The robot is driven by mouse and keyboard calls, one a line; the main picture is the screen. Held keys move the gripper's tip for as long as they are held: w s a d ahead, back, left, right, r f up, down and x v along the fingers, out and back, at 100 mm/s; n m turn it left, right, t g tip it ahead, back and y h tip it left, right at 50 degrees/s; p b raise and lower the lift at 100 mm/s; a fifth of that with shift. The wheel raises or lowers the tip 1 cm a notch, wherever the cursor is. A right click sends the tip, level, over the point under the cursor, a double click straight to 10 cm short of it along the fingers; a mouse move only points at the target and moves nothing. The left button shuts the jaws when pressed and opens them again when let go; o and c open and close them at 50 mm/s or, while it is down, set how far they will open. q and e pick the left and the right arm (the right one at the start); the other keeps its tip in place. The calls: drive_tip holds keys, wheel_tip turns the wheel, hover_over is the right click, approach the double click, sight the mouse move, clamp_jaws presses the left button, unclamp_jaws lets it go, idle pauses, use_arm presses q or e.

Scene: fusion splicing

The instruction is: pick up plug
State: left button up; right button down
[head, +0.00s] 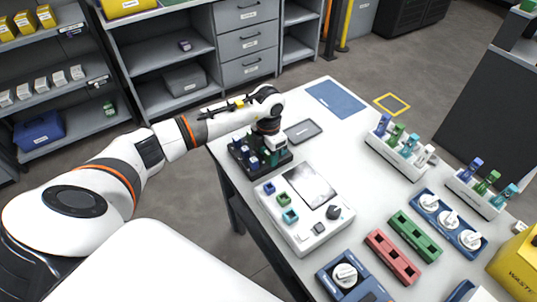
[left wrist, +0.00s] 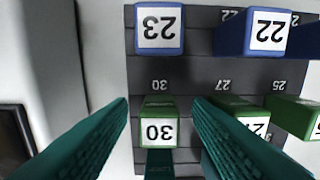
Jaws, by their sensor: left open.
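A dark rack (head: 262,176) holding several small plugs stands at the table's far left corner. My left gripper (head: 271,146) is above this rack, pointing down. In the left wrist view its two green fingers (left wrist: 161,103) are open and apart. A green plug labelled 30 (left wrist: 159,131) shows between them, upside down in the picture, in its rack slot. I cannot tell how far below the fingertips it is. Blue plugs labelled 23 (left wrist: 159,28) and 22 (left wrist: 267,32) and a green plug labelled 27 (left wrist: 252,122) are close by. My right gripper is not in view.
A white device with a screen (head: 311,184) stands in front of the rack. A dark flat tablet (head: 303,131) lies beside it. White racks of plugs (head: 397,157), a green block (head: 415,236) and a red block (head: 392,257) are to the right. The table's back has free room near a blue mat (head: 336,99).

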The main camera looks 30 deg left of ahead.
use_arm(q)
drive_tip(key=c, duration=0.9)
drive_tip(key=shift+c, duration=0.2)
wheel_tip(320, 180, up, 10)
drive_tip(key=shift+r+b, duration=0.1)
drive_tip(key=shift+b, duration=0.7)
